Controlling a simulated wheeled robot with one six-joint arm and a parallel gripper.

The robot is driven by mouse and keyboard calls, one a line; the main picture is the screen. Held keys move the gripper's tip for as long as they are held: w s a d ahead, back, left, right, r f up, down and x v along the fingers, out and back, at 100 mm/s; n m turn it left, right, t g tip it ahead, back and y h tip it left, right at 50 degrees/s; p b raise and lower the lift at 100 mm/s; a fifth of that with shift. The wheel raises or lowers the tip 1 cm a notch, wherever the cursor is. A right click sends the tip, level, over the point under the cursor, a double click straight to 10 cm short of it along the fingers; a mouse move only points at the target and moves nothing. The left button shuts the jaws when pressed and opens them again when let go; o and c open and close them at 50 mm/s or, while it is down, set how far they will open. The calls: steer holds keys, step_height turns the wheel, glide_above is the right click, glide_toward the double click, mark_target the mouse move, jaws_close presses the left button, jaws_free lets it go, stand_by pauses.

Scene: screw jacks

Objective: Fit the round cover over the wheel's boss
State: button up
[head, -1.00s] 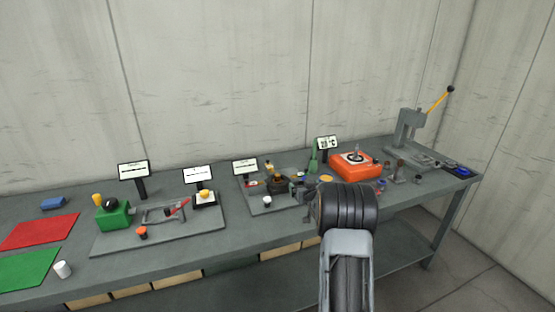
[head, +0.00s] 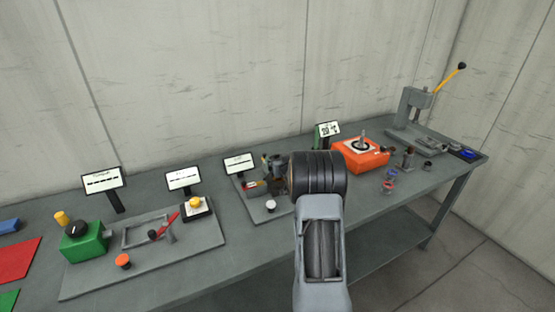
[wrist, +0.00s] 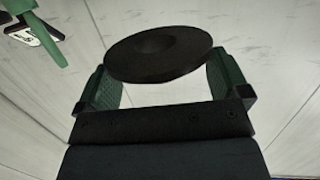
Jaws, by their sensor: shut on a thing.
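My gripper (wrist: 158,75) is shut on a black round disc (wrist: 157,48), which looks like the round cover. The disc sits between the two green finger pads in the wrist view, tilted, with a shallow hollow at its middle. In the head view my thick dark arm joint hides the disc and most of the gripper. I cannot tell for sure which thing is the wheel. A green box (head: 86,246) with a black round top (head: 77,229) stands at the left. An orange box (head: 361,158) with a round dial and upright pin stands at the right.
A grey plate (head: 200,250) carries a frame, a red lever and a yellow button (head: 194,203). Small signs (head: 102,181) stand along the back. A press with a yellow handle (head: 447,82) stands at the far right. The bench's front right edge is mostly clear.

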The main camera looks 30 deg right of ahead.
steer(key=shift+s+d+f, duration=0.1)
steer(key=shift+d+f, duration=0.05)
steer(key=shift+f, duration=0.15)
steer(key=shift+f+b, duration=1.9)
steer(key=shift+f, duration=0.8)
